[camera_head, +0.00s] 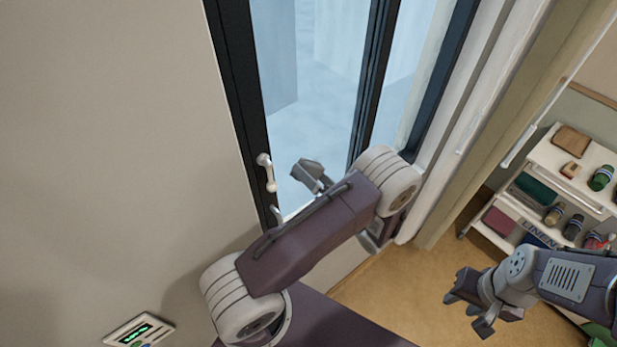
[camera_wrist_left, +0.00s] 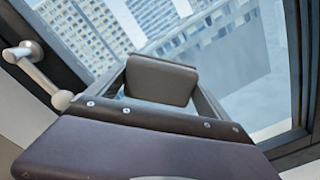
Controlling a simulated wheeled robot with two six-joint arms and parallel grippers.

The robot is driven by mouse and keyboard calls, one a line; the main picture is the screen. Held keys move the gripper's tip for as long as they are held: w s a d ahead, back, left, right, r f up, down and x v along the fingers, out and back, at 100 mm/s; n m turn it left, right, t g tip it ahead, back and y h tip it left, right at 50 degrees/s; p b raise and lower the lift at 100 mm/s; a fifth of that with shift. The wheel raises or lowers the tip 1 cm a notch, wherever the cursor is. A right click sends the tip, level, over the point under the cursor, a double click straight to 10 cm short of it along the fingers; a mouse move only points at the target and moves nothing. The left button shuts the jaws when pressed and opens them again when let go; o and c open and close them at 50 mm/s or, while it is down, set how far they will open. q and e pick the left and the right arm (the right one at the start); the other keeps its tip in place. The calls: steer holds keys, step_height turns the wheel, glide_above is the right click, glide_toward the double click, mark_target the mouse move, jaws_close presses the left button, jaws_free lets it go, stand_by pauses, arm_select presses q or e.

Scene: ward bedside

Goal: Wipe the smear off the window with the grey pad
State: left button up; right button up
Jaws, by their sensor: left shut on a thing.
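The window (camera_head: 318,125) has a dark frame and stands ahead of my left arm. The grey pad (camera_wrist_left: 162,80) shows as a dark, rounded block in the left wrist view, in front of the glass (camera_wrist_left: 232,65). My left gripper (camera_head: 314,176) is shut on the pad and holds it by the lower part of the pane; I cannot tell whether the pad touches the glass. I cannot make out the smear for certain; a flat grey-blue patch right of the pad may be only the view outside. My right gripper (camera_head: 469,311) is open and empty at the lower right.
A white window handle (camera_head: 267,172) sits on the frame just left of my left gripper; it is also close in the left wrist view (camera_wrist_left: 28,58). A wall panel (camera_head: 139,331) is at the lower left. A shelf (camera_head: 547,157) with several supplies stands at the right.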

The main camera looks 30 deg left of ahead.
mark_target(338, 149)
arm_select(q)
steer(key=shift+w+d, duration=0.25)
steer(key=shift+w, duration=0.3)
steer(key=shift+w+d, duration=0.2)
steer(key=shift+w, duration=0.3)
steer(key=shift+w+d+f+b, duration=0.1)
steer(key=shift+w+d+b, duration=0.15)
steer(key=shift+w+b, duration=0.25)
steer(key=shift+w+d+b, duration=0.25)
steer(key=shift+w, duration=0.4)
steer(key=shift+w+d, duration=0.2)
steer(key=shift+w, duration=0.25)
steer(key=shift+w+d+b, duration=0.2)
steer(key=shift+w+b, duration=0.15)
steer(key=shift+w, duration=0.15)
steer(key=shift+w+d+b, duration=0.15)
steer(key=shift+w+b, duration=0.2)
steer(key=shift+w, duration=0.1)
steer(key=shift+w+d, duration=0.25)
steer(key=shift+w, duration=0.35)
steer(key=shift+w+d+b, duration=0.15)
steer(key=shift+w+b, duration=0.2)
steer(key=shift+b, duration=0.15)
steer(key=shift+w+d+b, duration=0.35)
steer(key=shift+w+b, duration=0.2)
steer(key=shift+w, duration=0.25)
steer(key=shift+w+d, duration=0.2)
steer(key=shift+w, duration=0.3)
steer(key=shift+a, duration=0.1)
